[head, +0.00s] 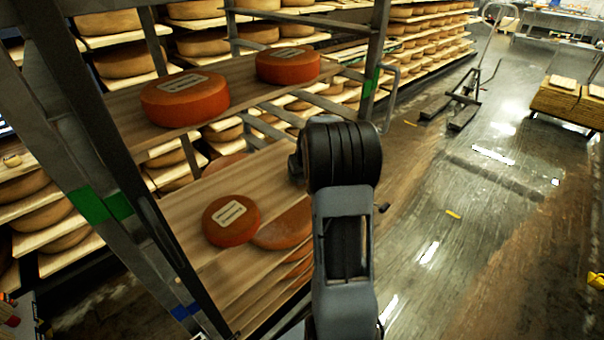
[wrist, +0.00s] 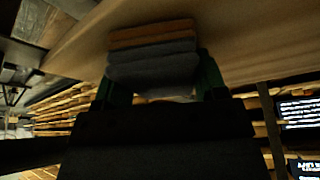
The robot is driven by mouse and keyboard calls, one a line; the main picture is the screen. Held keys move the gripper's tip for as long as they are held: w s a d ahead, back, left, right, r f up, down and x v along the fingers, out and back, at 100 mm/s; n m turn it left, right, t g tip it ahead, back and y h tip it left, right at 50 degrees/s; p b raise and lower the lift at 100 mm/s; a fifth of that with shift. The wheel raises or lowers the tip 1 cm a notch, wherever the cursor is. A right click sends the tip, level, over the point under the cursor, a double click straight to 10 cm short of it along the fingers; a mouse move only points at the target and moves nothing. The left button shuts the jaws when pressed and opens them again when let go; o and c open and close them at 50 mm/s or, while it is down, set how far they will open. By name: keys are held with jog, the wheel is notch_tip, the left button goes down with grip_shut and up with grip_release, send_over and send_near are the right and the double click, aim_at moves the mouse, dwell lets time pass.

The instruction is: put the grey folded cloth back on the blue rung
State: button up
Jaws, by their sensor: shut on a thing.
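My gripper (wrist: 157,78) shows in the wrist view with its green fingers on either side of the grey folded cloth (wrist: 150,72), shut on it. A brown-orange band lies along the cloth's far edge; I cannot tell if it belongs to the cloth. A wooden board surface lies just beyond the cloth; I cannot tell if they touch. In the head view my arm hides the gripper and cloth. A blue mark (head: 185,310) shows low on the near rack frame at lower left; the rung itself is not clearly visible.
The metal rack has an upper board (head: 225,90) with two orange-red cheese wheels and a lower board (head: 186,208) with more wheels. Green marks (head: 90,205) sit higher on the frame. A pallet jack (head: 465,100) stands on the wet floor, which is largely open at right.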

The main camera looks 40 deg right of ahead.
jog(key=shift+f, duration=0.1)
jog(key=shift+f, duration=0.15)
jog(key=o, duration=0.9)
jog(key=shift+r, duration=0.4)
jog(key=v, duration=1.1)
jog(key=s+a+r+n, duration=0.1)
jog(key=s+a, duration=0.4)
jog(key=a, duration=0.9)
jog(key=shift+n+g+y, duration=0.5)
jog(key=shift+n+g, duration=0.1)
jog(key=shift+n, duration=0.3)
jog(key=s+a+f, duration=0.1)
jog(key=s+a, duration=0.2)
jog(key=s, duration=0.1)
jog(key=s+a+f, duration=0.1)
jog(key=s+a, duration=0.3)
jog(key=s+a+f, duration=0.1)
jog(key=s+a, duration=0.2)
jog(key=s, duration=0.1)
jog(key=shift+s+a+p, duration=0.1)
jog(key=shift+a+p, duration=0.2)
